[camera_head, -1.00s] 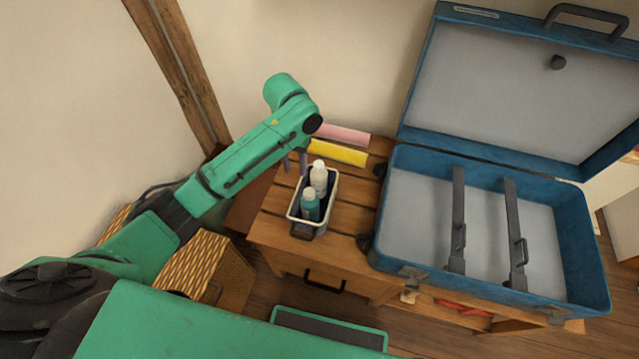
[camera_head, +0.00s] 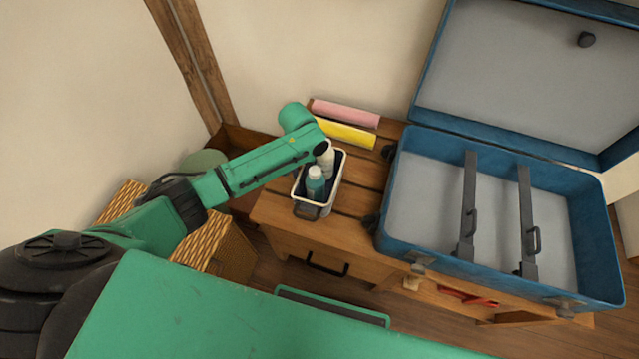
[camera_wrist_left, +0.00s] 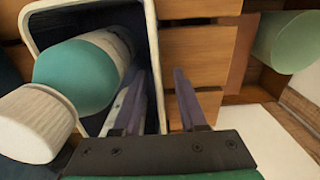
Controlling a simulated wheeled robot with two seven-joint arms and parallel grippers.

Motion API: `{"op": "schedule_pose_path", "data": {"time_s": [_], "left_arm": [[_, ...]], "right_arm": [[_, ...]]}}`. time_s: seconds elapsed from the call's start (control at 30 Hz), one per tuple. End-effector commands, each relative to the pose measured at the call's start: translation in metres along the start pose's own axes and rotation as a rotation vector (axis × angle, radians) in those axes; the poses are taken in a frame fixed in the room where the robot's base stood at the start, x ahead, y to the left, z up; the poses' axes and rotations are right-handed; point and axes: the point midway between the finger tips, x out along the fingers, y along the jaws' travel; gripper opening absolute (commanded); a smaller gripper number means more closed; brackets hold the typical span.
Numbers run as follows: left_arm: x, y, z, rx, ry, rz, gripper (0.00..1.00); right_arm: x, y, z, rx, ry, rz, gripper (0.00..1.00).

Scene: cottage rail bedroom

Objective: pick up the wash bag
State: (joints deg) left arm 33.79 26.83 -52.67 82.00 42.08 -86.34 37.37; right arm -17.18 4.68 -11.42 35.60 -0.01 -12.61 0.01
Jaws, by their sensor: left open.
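The wash bag (camera_head: 297,188) is an open, white-rimmed container with a dark inside, upright on the wooden table. It holds a teal bottle with a white cap (camera_head: 316,182) and a pale bottle partly covered by my arm. In the left wrist view the bag's pale rim (camera_wrist_left: 152,50) runs between the fingers of my left gripper (camera_wrist_left: 160,76). The gripper is open, with one finger over the bag's opening and the other outside its wall, over the wood. I cannot tell whether they touch it. In the head view my forearm hides the fingers. My right gripper is out of view.
A large open blue suitcase (camera_head: 415,249) stands right of the bag on the table (camera_head: 355,205). Pink (camera_head: 345,113) and yellow (camera_head: 346,133) rolls lie behind the bag. A wicker basket (camera_head: 232,255) stands left, below the table. A round green object (camera_head: 204,160) is behind my arm.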

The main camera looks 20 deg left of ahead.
Motion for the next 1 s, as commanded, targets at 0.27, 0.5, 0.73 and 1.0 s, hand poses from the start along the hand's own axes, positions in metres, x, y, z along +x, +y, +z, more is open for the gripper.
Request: {"op": "schedule_pose_path", "data": {"time_s": [0.27, 0.5, 0.73, 1.0], "left_arm": [[-0.0012, 0.0002, -0.0002, 0.0, 0.0, 0.0, 0.0], [-0.0013, 0.0001, -0.0003, 0.0, 0.001, 0.0, 0.0], [-0.0015, 0.0, -0.0004, 0.0, 0.001, 0.0, 0.0], [-0.0016, -0.0001, -0.0005, 0.0, 0.001, 0.0, 0.0]], "right_arm": [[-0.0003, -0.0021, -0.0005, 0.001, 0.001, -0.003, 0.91], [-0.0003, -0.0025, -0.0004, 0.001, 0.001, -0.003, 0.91], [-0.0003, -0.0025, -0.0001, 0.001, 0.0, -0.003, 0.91], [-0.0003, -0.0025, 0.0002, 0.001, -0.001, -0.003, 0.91]]}}
